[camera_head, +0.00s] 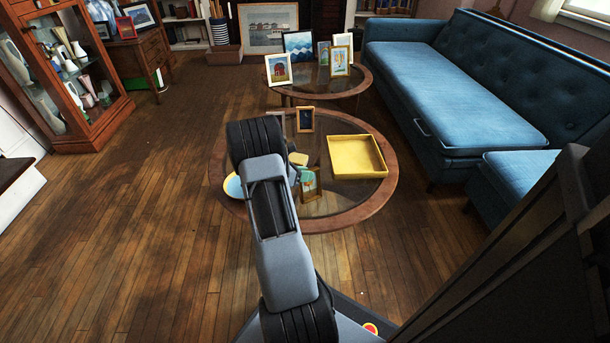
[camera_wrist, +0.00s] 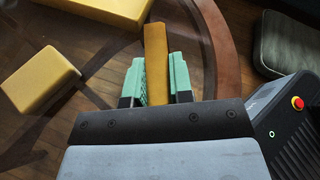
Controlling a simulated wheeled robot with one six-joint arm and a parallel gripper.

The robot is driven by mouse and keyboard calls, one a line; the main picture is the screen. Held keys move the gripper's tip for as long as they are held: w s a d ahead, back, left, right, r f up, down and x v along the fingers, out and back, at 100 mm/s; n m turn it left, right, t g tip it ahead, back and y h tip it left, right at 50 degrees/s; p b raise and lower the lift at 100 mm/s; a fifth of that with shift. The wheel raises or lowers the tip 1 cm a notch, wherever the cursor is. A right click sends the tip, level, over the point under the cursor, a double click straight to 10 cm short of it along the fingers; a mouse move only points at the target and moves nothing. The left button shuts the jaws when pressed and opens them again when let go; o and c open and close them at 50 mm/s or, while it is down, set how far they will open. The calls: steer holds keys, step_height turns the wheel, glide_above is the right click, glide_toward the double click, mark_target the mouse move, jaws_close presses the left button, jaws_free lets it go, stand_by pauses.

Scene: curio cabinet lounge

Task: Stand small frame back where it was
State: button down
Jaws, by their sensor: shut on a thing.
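My gripper (camera_wrist: 157,78), with two green fingers, is shut on a small wooden frame (camera_wrist: 155,42), seen edge-on between the fingers in the wrist view. In the head view the small frame (camera_head: 311,186) is upright or nearly so, over the near side of the round glass-topped table (camera_head: 344,217). My gripper (camera_head: 302,176) is partly hidden there behind my arm. I cannot tell whether the frame's lower edge touches the table.
A yellow tray (camera_head: 357,157) lies right of the frame. A yellow block (camera_wrist: 40,78) lies left in the wrist view. A dark-faced frame (camera_head: 305,119) stands at the table's back. A blue-and-yellow dish (camera_head: 234,187) is at the left edge. A blue sofa (camera_head: 455,95) stands right.

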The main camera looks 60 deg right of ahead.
steer(key=c, duration=1)
jaws_free()
